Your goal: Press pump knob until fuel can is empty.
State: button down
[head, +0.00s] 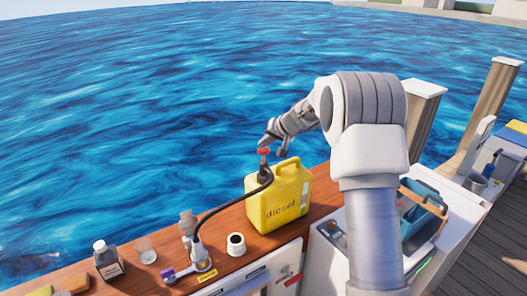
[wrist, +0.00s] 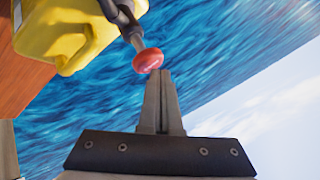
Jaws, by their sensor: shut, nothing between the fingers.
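The yellow diesel can (head: 279,199) stands upright on the wooden counter, and part of it shows at the top left of the wrist view (wrist: 65,35). A pump with a red knob (head: 263,151) rises from its top; the knob also shows in the wrist view (wrist: 148,61). A black hose (head: 222,207) runs from the pump to a filler fitting (head: 201,266) on the counter. My gripper (head: 270,137) is shut and empty, with its fingertips close to the knob. In the wrist view the fingertips (wrist: 161,74) lie just beside or over the knob; contact cannot be told. The fuel level is hidden.
A dark bottle (head: 107,261), a clear glass (head: 146,250) and a white cup (head: 236,244) stand on the counter left of the can. A blue toolbox (head: 424,212) sits at the right behind my arm. Water lies beyond the counter.

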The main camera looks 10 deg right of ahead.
aim_at(265, 151)
jog(key=shift+f+b, duration=1.7)
jog(key=shift+b, duration=0.25)
dwell(1.6)
jog(key=shift+r, duration=0.1)
jog(key=shift+r+p, duration=1.15)
jog(key=shift+r, duration=0.9)
jog(key=shift+r+p, duration=1.45)
jog(key=shift+r, duration=1.05)
